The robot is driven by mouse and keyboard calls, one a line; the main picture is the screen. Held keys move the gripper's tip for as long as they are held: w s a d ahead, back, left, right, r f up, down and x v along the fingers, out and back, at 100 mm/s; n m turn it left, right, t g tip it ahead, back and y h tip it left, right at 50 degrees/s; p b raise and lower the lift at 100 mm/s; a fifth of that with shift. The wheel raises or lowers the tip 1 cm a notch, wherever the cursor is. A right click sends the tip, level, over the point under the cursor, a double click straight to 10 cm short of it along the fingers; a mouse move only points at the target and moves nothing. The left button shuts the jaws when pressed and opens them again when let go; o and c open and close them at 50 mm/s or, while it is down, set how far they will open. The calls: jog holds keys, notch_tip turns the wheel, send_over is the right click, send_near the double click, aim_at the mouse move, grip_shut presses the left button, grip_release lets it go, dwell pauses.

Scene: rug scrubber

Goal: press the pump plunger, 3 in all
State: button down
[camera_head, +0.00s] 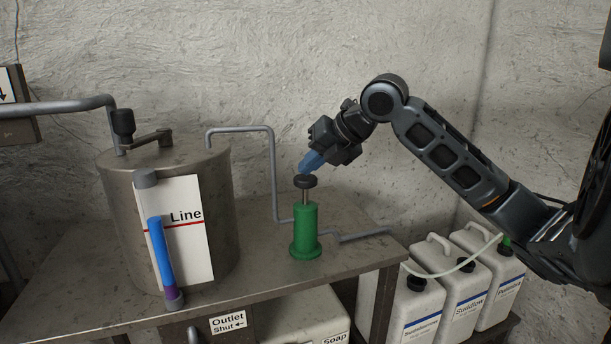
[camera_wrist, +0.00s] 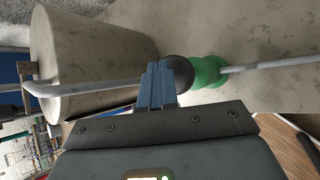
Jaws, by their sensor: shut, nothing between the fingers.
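The pump (camera_head: 305,235) is a green cylinder standing upright on the metal bench, with a thin metal rod rising from its top. Its black round plunger knob (camera_head: 305,181) sits at the top of the rod, clear of the green body. My gripper (camera_head: 308,168) is shut and empty, with its blue fingers pointing down at the knob. The fingertips are right at or just above the knob; I cannot tell if they touch. In the wrist view the blue fingers (camera_wrist: 158,88) overlap the edge of the black knob (camera_wrist: 180,73), with the green pump (camera_wrist: 208,72) beyond.
A metal tank (camera_head: 215,215) with a "Line" card (camera_head: 190,250) and a blue-filled sight tube (camera_head: 160,255) stands left on the bench (camera_head: 255,280). A grey pipe (camera_head: 273,170) runs from the tank past the pump. White jugs (camera_head: 465,290) stand lower right.

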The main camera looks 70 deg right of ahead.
aim_at(310, 178)
jog(key=shift+f+b, duration=1.35)
jog(key=shift+b, duration=0.1)
dwell(1.2)
jog(key=shift+r, duration=0.15)
jog(key=shift+r+p, duration=1.05)
jog(key=shift+r, duration=1.15)
notch_tip(310, 178, up, 5)
jog(key=p, duration=0.2)
jog(key=shift+p, duration=0.3)
jog(key=shift+s, duration=0.1)
